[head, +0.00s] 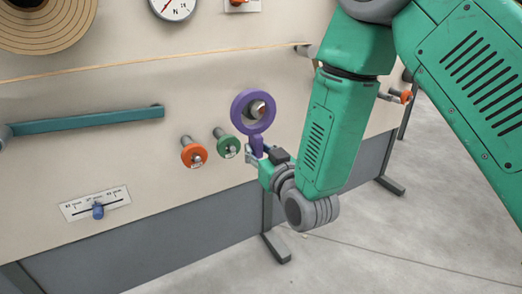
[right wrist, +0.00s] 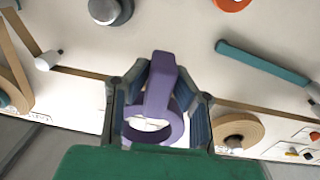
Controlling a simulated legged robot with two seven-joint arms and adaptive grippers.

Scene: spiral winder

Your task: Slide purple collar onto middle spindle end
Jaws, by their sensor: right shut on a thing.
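The purple collar (head: 239,112) is a ring with a short tab, held up in front of the panel in the head view. My right gripper (head: 257,153) is shut on its tab, below the ring. A metallic spindle end (head: 258,109) shows through the ring's opening; I cannot tell whether the collar is around it or only in front of it. In the right wrist view the collar (right wrist: 160,85) lies between the two fingers of my right gripper (right wrist: 160,98). My left gripper is not in view.
An orange collar (head: 190,156) and a green collar (head: 226,147) sit on pegs left of the purple one. A teal bar (head: 85,120), a slider with a blue knob (head: 98,211) and a dial (head: 174,7) are on the panel. A brown spiral disc (head: 45,25) is top left.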

